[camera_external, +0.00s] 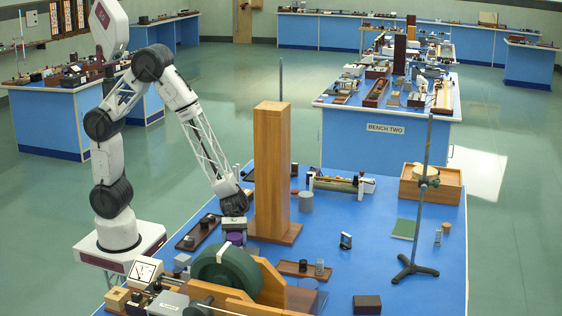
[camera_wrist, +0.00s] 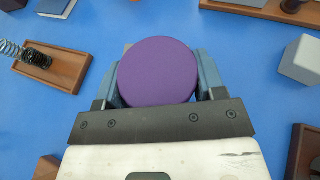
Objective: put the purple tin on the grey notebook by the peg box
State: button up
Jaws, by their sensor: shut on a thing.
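The purple tin (camera_external: 235,239) is held in my gripper (camera_external: 234,228), above the left part of the near blue bench. In the wrist view the tin's round purple top (camera_wrist: 158,71) sits between the two blue-grey fingers (camera_wrist: 158,88), which are shut on its sides. A slate blue-grey book with pale page edges (camera_wrist: 57,8) lies at the top left of the wrist view, apart from the tin; it may be the grey notebook. I cannot pick out the grey notebook or the peg box with certainty in the external view.
A tall wooden pillar (camera_external: 272,170) stands just right of my gripper. A large green wheel (camera_external: 226,270) stands in front. A tray with a dark spring (camera_wrist: 50,68) and a grey block (camera_wrist: 300,60) flank the tin. A green notebook (camera_external: 404,229) lies by a stand (camera_external: 421,190).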

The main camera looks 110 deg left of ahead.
jog(key=shift+f, duration=0.15)
jog(key=o, duration=1)
jog(key=shift+a+r, duration=0.1)
jog(key=shift+r, duration=0.1)
jog(key=shift+s+a+r, duration=0.2)
jog(key=shift+a, duration=0.3)
jog(key=shift+s+a, duration=0.75)
jog(key=shift+a, duration=1.1)
jog(key=shift+s+a, duration=0.8)
jog(key=shift+a, duration=1)
jog(key=shift+s+a, duration=0.75)
jog(key=shift+a, duration=1.1)
